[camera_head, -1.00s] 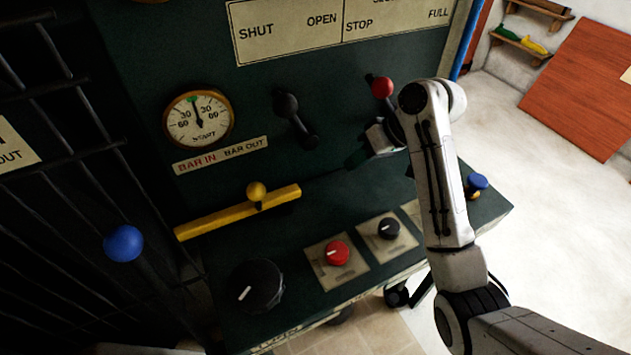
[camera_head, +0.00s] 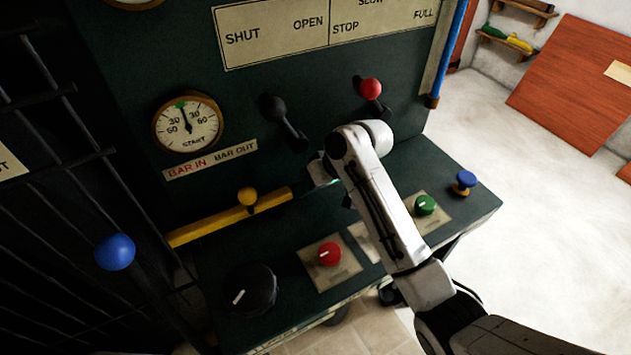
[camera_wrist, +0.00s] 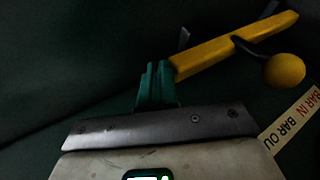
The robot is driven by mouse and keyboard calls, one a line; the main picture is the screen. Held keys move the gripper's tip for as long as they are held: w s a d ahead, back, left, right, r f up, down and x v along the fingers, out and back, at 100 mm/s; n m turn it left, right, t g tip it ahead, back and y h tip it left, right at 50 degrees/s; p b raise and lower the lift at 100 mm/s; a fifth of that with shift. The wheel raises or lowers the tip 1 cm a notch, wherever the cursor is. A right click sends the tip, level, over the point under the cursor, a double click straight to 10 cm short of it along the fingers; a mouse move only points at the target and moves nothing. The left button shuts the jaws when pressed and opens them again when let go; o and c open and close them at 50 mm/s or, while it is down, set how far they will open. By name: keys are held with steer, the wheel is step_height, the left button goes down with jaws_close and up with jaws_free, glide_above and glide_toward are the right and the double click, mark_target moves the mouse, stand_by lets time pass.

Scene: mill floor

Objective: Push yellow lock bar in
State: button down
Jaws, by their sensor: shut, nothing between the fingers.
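The yellow lock bar (camera_head: 215,222) lies along the dark green panel of the machine, with a yellow ball knob (camera_head: 247,196) on it. A label reading BAR IN, BAR OUT (camera_head: 210,159) sits above it. In the wrist view the bar (camera_wrist: 215,57) runs up to the right, with its ball knob (camera_wrist: 284,70) and part of the label (camera_wrist: 291,120). My gripper (camera_wrist: 156,70) is shut and empty, its green fingertips right by the bar's near end. I cannot tell whether they touch. In the head view the fingers are mostly hidden by my arm beside the bar's right end.
A black lever (camera_head: 275,110) and a red-topped lever (camera_head: 371,89) stand out from the panel. A red knob (camera_head: 330,254), green knob (camera_head: 425,204), large black knob (camera_head: 250,290) and blue button (camera_head: 465,181) are on the ledge. A blue ball (camera_head: 115,251) is at left.

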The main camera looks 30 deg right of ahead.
mark_target(270, 205)
steer(key=shift+a, duration=0.1)
steer(key=a+p, duration=0.3)
steer(key=a, duration=0.4)
steer(key=shift+r, duration=0.1)
steer(key=shift+a, duration=0.3)
